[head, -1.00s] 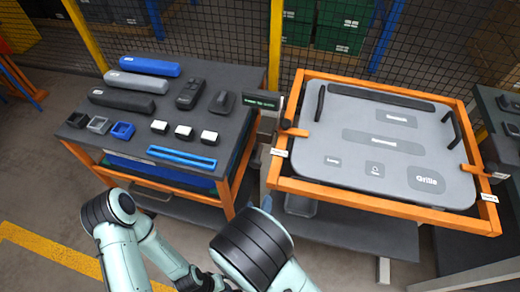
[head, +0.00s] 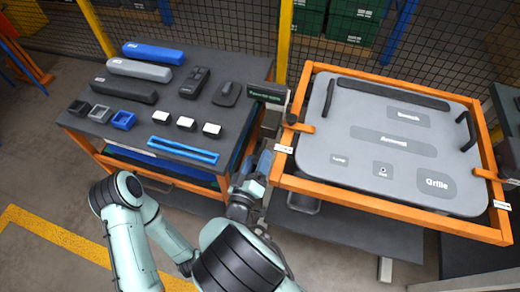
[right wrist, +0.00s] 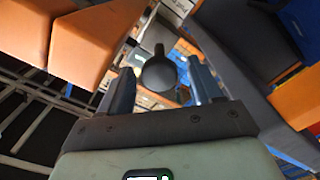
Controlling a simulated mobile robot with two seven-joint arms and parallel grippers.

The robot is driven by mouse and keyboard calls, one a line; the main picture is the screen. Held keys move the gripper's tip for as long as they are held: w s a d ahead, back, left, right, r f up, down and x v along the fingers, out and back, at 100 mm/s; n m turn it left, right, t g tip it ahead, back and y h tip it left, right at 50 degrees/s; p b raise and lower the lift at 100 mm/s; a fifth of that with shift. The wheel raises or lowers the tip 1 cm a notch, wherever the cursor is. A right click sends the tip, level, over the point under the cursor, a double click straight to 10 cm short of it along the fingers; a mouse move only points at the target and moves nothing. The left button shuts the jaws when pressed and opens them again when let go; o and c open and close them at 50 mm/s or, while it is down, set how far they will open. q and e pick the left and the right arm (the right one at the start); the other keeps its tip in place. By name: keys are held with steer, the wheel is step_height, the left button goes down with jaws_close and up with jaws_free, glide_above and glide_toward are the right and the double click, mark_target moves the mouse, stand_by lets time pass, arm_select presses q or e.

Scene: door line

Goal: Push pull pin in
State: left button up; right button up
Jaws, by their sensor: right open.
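A dark round knob with a short stem, which looks like the pull pin (right wrist: 158,74), shows in the right wrist view. It lies between and beyond the two fingers of my right gripper (right wrist: 163,88), which is open and empty. In the head view a small dark knob (head: 291,119) sits at the orange bracket (head: 299,127) on the left side of the door frame. My right gripper (head: 261,162) is just below and left of that bracket, in the gap between table and frame. Contact with the knob cannot be told. My left gripper is not in view.
The orange frame (head: 380,207) holds a grey door panel (head: 350,160) on the right. A dark table (head: 150,105) with handles, blocks and a blue rail (head: 183,150) stands on the left. A dark sign (head: 267,93) stands close above my right gripper. The gap is narrow.

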mark_target(260, 151)
steer(key=shift+x, duration=1.8)
jaws_close()
